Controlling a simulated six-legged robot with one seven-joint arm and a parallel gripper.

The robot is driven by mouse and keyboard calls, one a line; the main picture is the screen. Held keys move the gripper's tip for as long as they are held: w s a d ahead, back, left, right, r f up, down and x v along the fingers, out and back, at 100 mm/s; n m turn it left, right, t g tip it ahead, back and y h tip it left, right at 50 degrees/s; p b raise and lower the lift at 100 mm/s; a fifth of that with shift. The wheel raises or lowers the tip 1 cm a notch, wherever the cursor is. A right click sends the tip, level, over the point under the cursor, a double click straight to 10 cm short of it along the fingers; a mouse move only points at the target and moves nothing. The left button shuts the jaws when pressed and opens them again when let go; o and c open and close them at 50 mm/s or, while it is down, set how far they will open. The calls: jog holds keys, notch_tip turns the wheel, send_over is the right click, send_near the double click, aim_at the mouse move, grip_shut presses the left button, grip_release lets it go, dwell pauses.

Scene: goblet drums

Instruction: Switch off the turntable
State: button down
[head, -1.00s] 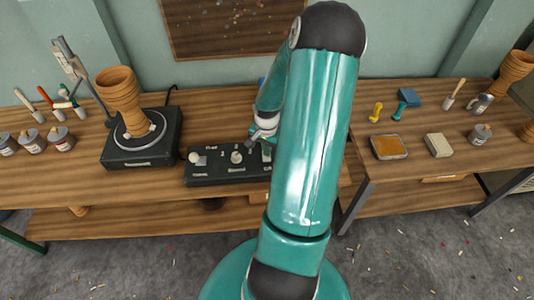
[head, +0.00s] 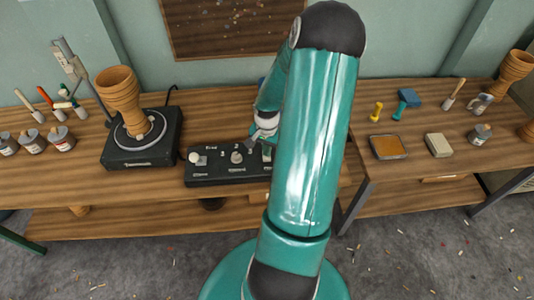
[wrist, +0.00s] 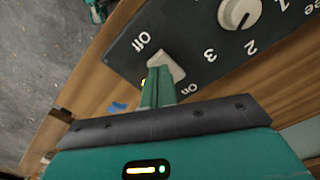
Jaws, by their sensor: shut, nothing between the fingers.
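The black control panel (head: 210,178) lies on the workbench, partly hidden behind my arm. In the wrist view, a cream switch (wrist: 168,66) sits on the panel (wrist: 190,45) between the printed words "Off" and "On". Which way it is set I cannot tell. My gripper (wrist: 158,84) is shut and empty, with its green fingertips right at the switch, overlapping its near edge; contact is not certain. In the head view my gripper (head: 262,137) is over the panel's right part. The turntable (head: 140,160) stands left of the panel with a clay goblet drum (head: 121,95) on it.
A white dial (head: 237,157) and a pale knob (head: 194,158) sit on the panel. A sponge tray (head: 388,147) and a pale block (head: 438,145) lie on the right bench. The bench front is clear.

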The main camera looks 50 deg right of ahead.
jog(key=shift+f, duration=0.95)
dwell(1.0)
jog(key=shift+r, duration=3.5)
jog(key=w+a+r+n+t+h, duration=0.1)
jog(key=w+a+r+n, duration=0.25)
jog(key=a+r, duration=0.55)
jog(key=w+a+r+n+t+h, duration=0.15)
jog(key=a+r+n, duration=0.25)
jog(key=a+r, duration=0.45)
jog(key=s+a+r+n+t+y, duration=0.1)
jog(key=s+a+r+n, duration=0.3)
jog(key=a, duration=0.5)
jog(key=s+a+r+n+t+y, duration=0.1)
jog(key=s+a+r+n+t, duration=0.1)
jog(key=s+a+r+n, duration=0.2)
jog(key=a+r, duration=0.3)
jog(key=a, duration=0.2)
jog(key=shift+a, duration=0.2)
